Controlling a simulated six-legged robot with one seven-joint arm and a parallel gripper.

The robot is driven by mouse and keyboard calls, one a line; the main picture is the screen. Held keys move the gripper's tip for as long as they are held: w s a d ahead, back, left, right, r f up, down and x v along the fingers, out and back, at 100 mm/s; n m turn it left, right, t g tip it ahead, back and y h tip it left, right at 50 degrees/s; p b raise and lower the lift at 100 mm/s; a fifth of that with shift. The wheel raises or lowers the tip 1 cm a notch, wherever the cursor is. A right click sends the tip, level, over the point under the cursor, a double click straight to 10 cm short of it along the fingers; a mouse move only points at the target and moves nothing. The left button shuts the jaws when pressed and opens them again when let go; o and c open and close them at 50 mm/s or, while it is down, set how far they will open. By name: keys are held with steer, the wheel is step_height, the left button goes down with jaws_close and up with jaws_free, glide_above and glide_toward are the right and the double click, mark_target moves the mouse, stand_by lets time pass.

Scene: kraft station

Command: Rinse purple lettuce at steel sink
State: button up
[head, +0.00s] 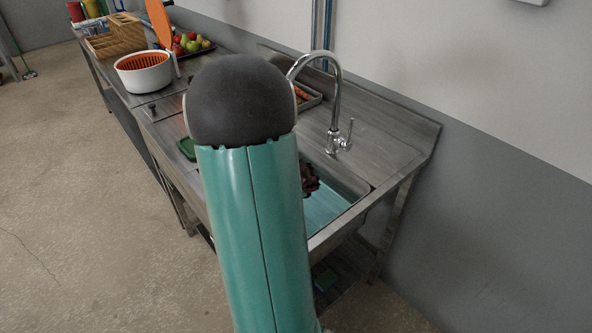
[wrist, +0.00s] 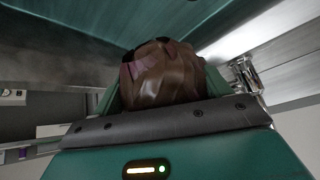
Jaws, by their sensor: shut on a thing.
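The purple lettuce (wrist: 158,72) is a dark, brownish-purple bunch in my gripper (wrist: 163,90), which is shut on it in the wrist view. In the head view a small part of the lettuce (head: 310,179) shows just right of my teal arm, over or inside the basin of the steel sink (head: 352,184). The basin floor looks teal. My gripper is hidden behind my arm in the head view. The chrome faucet (head: 337,85) arches over the sink behind the lettuce; its base also shows at the right in the wrist view (wrist: 243,75). I cannot tell whether water runs.
A white bowl with an orange insert (head: 144,72) stands on the counter at the left. Behind it are a wooden crate (head: 117,38) and a tray of fruit (head: 190,44). The wall bounds the right; floor is open left.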

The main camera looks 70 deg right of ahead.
mark_target(302, 167)
steer(key=shift+w+f, duration=0.1)
steer(key=shift+f, duration=6.75)
steer(key=shift+r, duration=9.75)
